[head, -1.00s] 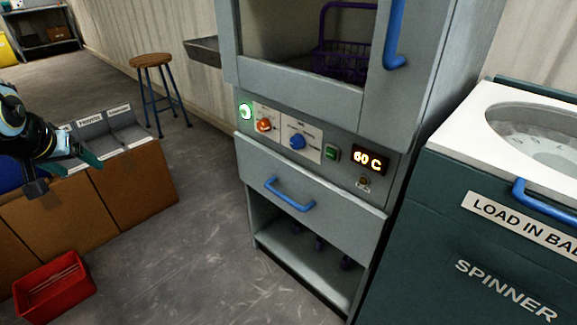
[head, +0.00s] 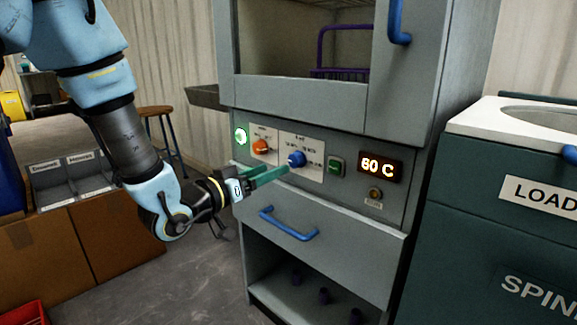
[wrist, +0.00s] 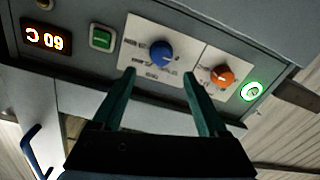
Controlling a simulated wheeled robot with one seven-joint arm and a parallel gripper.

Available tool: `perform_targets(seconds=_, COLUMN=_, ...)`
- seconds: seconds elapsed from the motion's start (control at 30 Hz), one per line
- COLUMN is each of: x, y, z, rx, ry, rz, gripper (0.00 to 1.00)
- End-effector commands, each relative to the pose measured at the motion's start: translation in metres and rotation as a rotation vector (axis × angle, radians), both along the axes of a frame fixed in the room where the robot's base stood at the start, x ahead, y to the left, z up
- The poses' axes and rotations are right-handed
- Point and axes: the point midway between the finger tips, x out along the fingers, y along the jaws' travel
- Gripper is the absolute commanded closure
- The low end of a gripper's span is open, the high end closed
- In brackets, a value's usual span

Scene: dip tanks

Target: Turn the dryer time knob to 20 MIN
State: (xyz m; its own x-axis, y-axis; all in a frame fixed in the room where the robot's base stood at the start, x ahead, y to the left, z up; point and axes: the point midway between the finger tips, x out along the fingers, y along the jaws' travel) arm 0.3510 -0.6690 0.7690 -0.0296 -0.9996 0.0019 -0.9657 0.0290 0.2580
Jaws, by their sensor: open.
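The dryer's control panel carries a blue knob (head: 297,159) on a white label plate, with an orange knob (head: 262,146) on a plate to its left. Its markings are too small to read surely. My gripper (head: 277,172) is just in front of the panel, its green fingers reaching toward the blue knob. In the wrist view, turned over, the blue knob (wrist: 162,53) stands beyond and between the open fingertips (wrist: 158,72), with the orange knob (wrist: 222,76) near the right finger. The fingers hold nothing, and the knob appears apart from them.
A green button (head: 336,166) and a lit display reading 60 C (head: 380,167) are right of the knobs. A green lit light (head: 241,136) is at left. A drawer with a blue handle (head: 288,224) lies below. The spinner (head: 500,230) stands at right.

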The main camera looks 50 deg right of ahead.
Motion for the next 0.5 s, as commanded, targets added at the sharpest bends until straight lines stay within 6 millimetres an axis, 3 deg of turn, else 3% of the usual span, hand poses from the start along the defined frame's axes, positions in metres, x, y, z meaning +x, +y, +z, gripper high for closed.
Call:
perform_targets(seconds=0.2, x=-0.001, y=-0.042, z=-0.001, rx=0.0, ry=0.0, rz=-0.001, gripper=0.24)
perform_targets(seconds=0.5, x=-0.001, y=-0.071, z=-0.001, rx=0.002, ry=0.001, rz=0.003, gripper=0.24)
